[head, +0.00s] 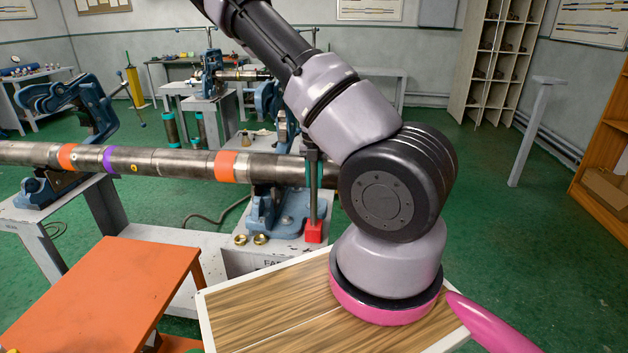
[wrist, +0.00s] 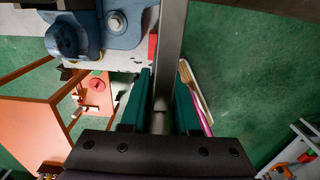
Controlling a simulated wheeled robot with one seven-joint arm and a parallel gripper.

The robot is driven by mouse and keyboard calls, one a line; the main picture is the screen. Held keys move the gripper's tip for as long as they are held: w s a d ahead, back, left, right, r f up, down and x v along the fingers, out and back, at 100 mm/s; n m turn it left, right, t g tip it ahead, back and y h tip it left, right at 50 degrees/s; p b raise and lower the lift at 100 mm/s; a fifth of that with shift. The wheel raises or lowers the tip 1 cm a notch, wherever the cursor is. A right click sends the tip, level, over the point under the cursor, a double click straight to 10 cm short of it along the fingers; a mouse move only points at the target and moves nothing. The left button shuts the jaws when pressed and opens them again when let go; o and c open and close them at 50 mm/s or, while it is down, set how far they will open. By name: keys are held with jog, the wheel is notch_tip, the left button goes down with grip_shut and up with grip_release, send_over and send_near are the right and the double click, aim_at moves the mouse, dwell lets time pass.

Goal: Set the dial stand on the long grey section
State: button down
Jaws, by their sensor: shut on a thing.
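My gripper (wrist: 163,72) has teal fingers and a dark body. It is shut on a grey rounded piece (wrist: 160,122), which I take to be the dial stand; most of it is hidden. In the head view, teal fingers show beside the right part of the pipe, partly behind my arm. The long grey section (head: 185,164) is part of the pipe, between orange and purple bands. A red block (head: 313,232) is low at the bench's right end.
Blue vises (head: 75,105) carry the pipe. Two brass fittings (head: 250,239) lie on the white bench. An orange table (head: 100,290) is at front left, a wooden top (head: 265,315) at front centre. Green floor (head: 500,235) is open on the right.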

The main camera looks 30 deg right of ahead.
jog(key=shift+f, duration=0.25)
dwell(0.8)
jog(key=c, duration=0.6)
grip_release()
jog(key=shift+o, duration=0.2)
jog(key=shift+r, duration=0.1)
jog(key=shift+r, duration=3.4)
